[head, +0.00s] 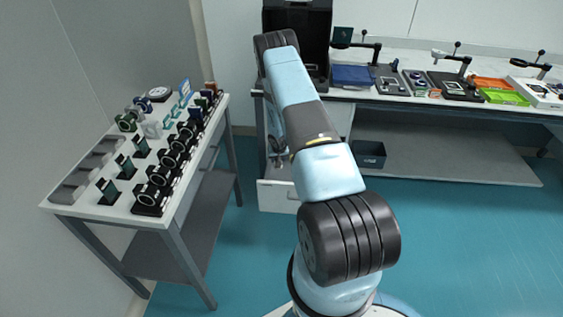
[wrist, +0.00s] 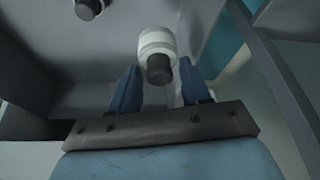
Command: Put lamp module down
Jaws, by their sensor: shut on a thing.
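In the wrist view, the lamp module (wrist: 157,42), a white cylinder with a black end, is between the two dark blue fingers of my gripper (wrist: 159,68). The fingers are shut on it. A second black-and-pale cylinder (wrist: 88,8) shows at the top left of that view, apart from the fingers, inside a grey recess. In the head view my arm reaches forward to an open drawer (head: 277,197) under the back bench. My gripper is small and partly hidden there beside the arm, and the lamp module cannot be made out.
The back bench (head: 400,99) carries a black enclosure (head: 312,20), microscopes-like stands and coloured trays. A dark bin (head: 368,154) sits on its lower shelf. Open teal floor lies at the right.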

